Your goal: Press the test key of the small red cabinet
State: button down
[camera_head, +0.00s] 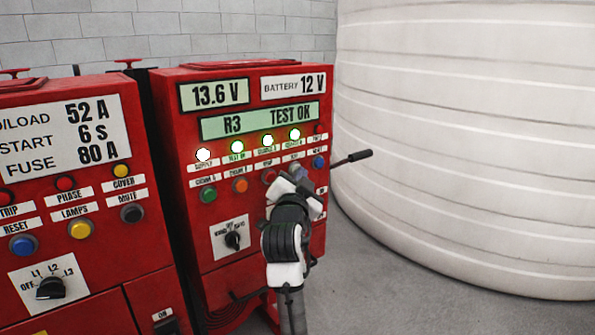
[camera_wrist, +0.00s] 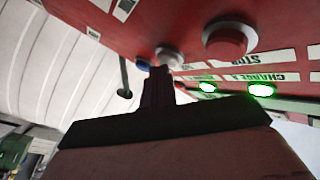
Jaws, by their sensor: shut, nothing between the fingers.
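The small red cabinet (camera_head: 262,215) stands in the middle of the head view. Its green display (camera_head: 262,120) reads "R3 TEST OK", and several lamps below glow. A row of buttons holds a green one (camera_head: 208,194), an orange one (camera_head: 240,186) and a blue one (camera_head: 319,162). My gripper (camera_head: 296,180) is shut and empty at this row, hiding part of it. In the wrist view its fingertips (camera_wrist: 158,76) are close to a pale button (camera_wrist: 170,56), between the red STOP button (camera_wrist: 229,39) and the blue one. I cannot tell whether they touch. The label of the pale button is unreadable.
A larger red cabinet (camera_head: 60,190) with buttons and a rotary switch stands close on the left. A dark-tipped lever (camera_head: 352,157) sticks out from the small cabinet's right side. A big white ribbed tank (camera_head: 470,140) fills the right. Grey floor (camera_head: 400,290) is clear between.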

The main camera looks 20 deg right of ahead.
dwell(0.5)
jog(key=shift+s+d, duration=0.25)
jog(key=shift+s, duration=0.4)
jog(key=s, duration=0.1)
jog(key=s+d, duration=0.1)
jog(key=s, duration=0.2)
jog(key=shift+s+d, duration=0.35)
jog(key=shift+s, duration=0.05)
dwell(0.5)
